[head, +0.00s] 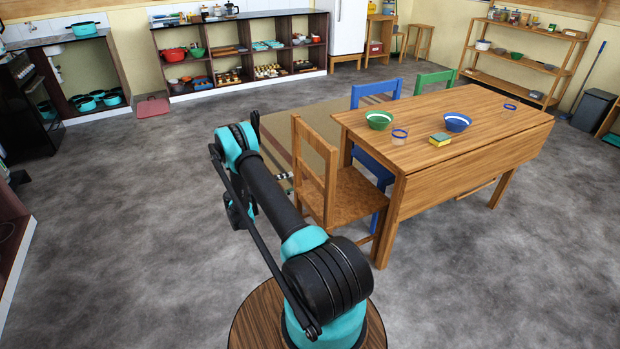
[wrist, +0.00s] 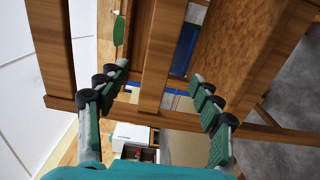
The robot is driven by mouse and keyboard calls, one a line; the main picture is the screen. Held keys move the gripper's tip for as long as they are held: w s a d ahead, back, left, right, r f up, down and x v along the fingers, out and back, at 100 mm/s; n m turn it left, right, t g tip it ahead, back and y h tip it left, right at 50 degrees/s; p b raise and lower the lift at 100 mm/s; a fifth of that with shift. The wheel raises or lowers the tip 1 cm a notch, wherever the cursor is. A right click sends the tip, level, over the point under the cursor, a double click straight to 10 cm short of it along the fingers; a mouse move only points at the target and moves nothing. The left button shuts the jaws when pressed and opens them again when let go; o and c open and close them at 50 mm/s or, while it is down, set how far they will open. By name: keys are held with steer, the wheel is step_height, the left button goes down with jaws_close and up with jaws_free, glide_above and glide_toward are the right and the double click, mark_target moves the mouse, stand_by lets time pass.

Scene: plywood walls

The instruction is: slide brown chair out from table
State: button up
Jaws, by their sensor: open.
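The brown chair (head: 325,205) stands at the left end of the wooden table (head: 470,115), its seat against or partly under the table edge. Its open backrest faces left, towards my arm. In the wrist view, the chair's backrest bars (wrist: 160,60) and seat (wrist: 245,60) fill much of the picture. My gripper (wrist: 160,82) is open, its two green-padded fingers apart at the backrest. One backrest bar shows between the fingers; I cannot tell whether they touch it. In the head view, my arm hides most of the gripper.
A blue chair (head: 372,165) and a green chair (head: 435,80) stand at the table's far side. Bowls (head: 457,122), cups and a sponge (head: 440,139) are on the table. Grey floor (head: 140,240) is clear to the left; a striped rug (head: 300,125) lies behind the chair.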

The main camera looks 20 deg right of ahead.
mark_target(310, 176)
steer(key=d, duration=1.2)
steer(key=shift+w, duration=0.2)
steer(key=shift+c, duration=0.3)
jaws_close()
